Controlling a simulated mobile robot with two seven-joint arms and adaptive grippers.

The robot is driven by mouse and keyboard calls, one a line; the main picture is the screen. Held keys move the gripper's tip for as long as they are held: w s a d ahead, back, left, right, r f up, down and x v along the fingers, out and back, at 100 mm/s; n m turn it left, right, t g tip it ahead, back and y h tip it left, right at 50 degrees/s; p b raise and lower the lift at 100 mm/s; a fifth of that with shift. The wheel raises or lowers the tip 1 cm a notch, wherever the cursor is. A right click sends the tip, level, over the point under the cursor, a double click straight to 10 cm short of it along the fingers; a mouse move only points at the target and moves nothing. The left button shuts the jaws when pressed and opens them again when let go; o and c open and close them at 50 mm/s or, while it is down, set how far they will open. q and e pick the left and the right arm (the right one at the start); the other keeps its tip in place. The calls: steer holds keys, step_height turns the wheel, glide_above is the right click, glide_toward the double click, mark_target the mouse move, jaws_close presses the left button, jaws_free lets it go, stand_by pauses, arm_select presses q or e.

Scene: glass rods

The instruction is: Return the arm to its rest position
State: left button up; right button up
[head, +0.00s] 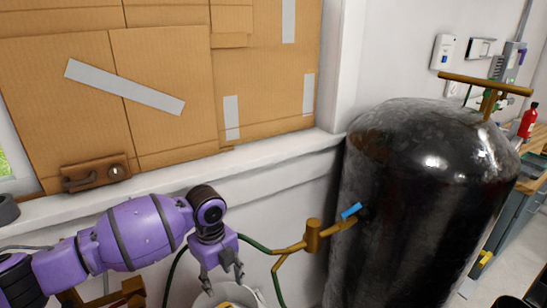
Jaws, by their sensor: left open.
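My left arm comes in from the left, purple with black joints. Its gripper (222,279) points down at the lower middle of the head view, fingers apart and nothing seen between them. The fingertips are over or just in front of a pale round container (250,293) at the bottom edge, with something yellow in it. No glass rod can be made out. My right gripper is not in view.
A large black tank (400,210) with a bronze valve and blue handle (351,210) stands to the right of the gripper. A green hose (255,245) runs behind the gripper. Cardboard sheets (160,90) cover the window behind. A bench (520,205) is far right.

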arm_select(q)
steer(key=w+d+n+t+h, duration=0.6)
steer(key=d+n, duration=0.3)
steer(key=d, duration=0.3)
steer(key=s+a+f+n+y+p, duration=0.1)
steer(key=s+a+f+n, duration=0.4)
steer(key=s, duration=0.8)
steer(key=s+a+f+n+t+y+p, duration=0.1)
steer(key=s+a+f+n, duration=0.4)
steer(key=s, duration=0.9)
steer(key=s+a+f+n+t+y+p, duration=0.1)
steer(key=s+a+f+n, duration=0.4)
steer(key=s, duration=0.9)
step_height(320, 180, down, 2)
steer(key=n+y+p, duration=0.1)
steer(key=y, duration=0.1)
steer(key=shift+f+n+y, duration=0.2)
steer(key=shift+n+y, duration=0.2)
steer(key=shift+s, duration=0.1)
